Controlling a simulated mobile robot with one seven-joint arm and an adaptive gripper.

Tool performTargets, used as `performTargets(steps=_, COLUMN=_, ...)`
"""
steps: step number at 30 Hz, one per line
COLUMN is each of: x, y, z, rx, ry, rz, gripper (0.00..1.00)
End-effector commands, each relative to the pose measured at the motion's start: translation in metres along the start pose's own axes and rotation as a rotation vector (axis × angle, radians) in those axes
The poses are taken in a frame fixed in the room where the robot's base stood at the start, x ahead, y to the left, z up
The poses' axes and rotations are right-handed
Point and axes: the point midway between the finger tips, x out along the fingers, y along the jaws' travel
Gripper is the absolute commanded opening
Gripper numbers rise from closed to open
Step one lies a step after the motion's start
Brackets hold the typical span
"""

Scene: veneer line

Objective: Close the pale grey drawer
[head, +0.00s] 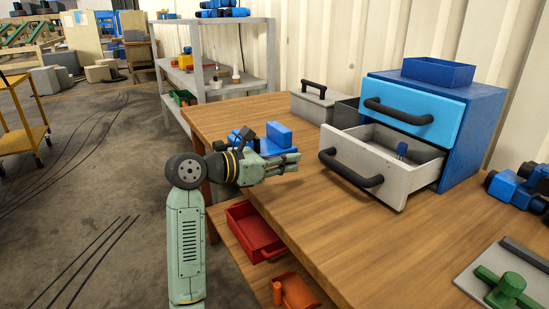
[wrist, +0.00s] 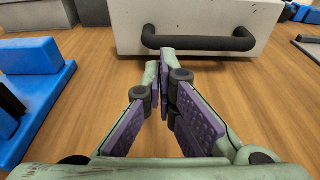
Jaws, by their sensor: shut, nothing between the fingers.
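The pale grey drawer (head: 391,174) is the lower drawer of a blue cabinet (head: 468,138) and stands pulled out over the wooden table. It has a black bar handle (head: 350,167) and holds a small blue item (head: 402,149). My gripper (head: 298,160) is shut and empty, to the left of the drawer front and apart from it. In the wrist view, my gripper's fingertips (wrist: 158,58) point at the drawer front (wrist: 190,20), just short of its handle (wrist: 200,41).
The closed light blue upper drawer (head: 412,110) is above, with a blue tray (head: 438,72) on top. A blue object (head: 279,135) stands beside my gripper, also in the wrist view (wrist: 35,95). A grey box (head: 315,102) stands behind. Bare tabletop (head: 330,220) lies in front.

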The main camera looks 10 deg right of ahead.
Motion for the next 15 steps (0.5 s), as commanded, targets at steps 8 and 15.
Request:
performTargets(steps=8, x=0.052, y=-0.001, z=0.003, rx=-0.001, ry=0.0, rz=-0.003, gripper=0.0)
performTargets(steps=15, x=0.071, y=0.0, z=0.001, rx=0.0, ry=-0.001, rz=-0.001, gripper=0.0)
